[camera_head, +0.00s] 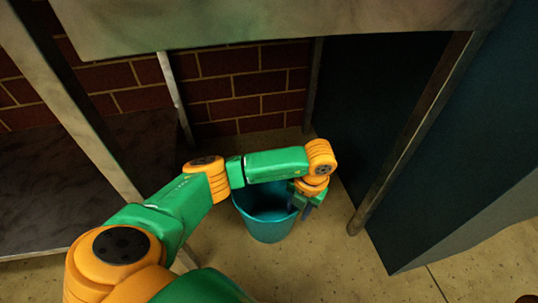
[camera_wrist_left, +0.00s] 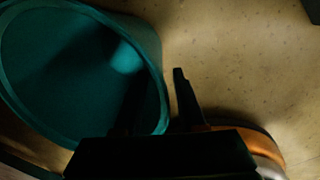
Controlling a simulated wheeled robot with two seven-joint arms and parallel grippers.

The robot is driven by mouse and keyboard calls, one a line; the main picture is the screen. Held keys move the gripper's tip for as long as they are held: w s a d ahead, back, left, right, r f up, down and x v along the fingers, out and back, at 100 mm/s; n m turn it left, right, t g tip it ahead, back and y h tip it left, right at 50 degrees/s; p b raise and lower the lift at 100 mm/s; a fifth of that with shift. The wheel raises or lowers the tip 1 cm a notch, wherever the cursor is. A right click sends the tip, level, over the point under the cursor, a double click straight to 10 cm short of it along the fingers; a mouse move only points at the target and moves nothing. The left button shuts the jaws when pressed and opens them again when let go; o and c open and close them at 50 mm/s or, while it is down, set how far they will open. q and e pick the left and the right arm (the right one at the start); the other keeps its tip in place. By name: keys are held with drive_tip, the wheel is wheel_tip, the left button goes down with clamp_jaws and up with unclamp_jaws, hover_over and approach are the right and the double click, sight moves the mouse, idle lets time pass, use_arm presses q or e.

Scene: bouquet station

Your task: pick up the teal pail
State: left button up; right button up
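The teal pail (camera_head: 268,229) stands upright on the floor beneath a table-like surface, its open mouth facing up. My left arm reaches across it, hiding part of the far rim. My left gripper (camera_head: 306,208) points down at the pail's right side. In the left wrist view the pail (camera_wrist_left: 150,42) fills the left, and its inside looks empty where visible. The left gripper (camera_wrist_left: 157,76) is open there, one dark finger over the pail's mouth and the other outside it, with the rim between them. I cannot tell whether either finger touches the rim. My right gripper is not in view.
The surface overhead (camera_head: 270,18) rests on metal legs (camera_head: 415,130). A brick wall (camera_head: 240,85) is behind, a low dark shelf (camera_head: 90,180) left, and a dark cabinet (camera_head: 480,150) right. A copper-orange rounded thing (camera_wrist_left: 245,143) shows at the lower right; I cannot tell what it is.

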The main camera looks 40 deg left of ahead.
use_arm(q)
drive_tip(key=shift+f, duration=0.3)
clamp_jaws()
idle(1.2)
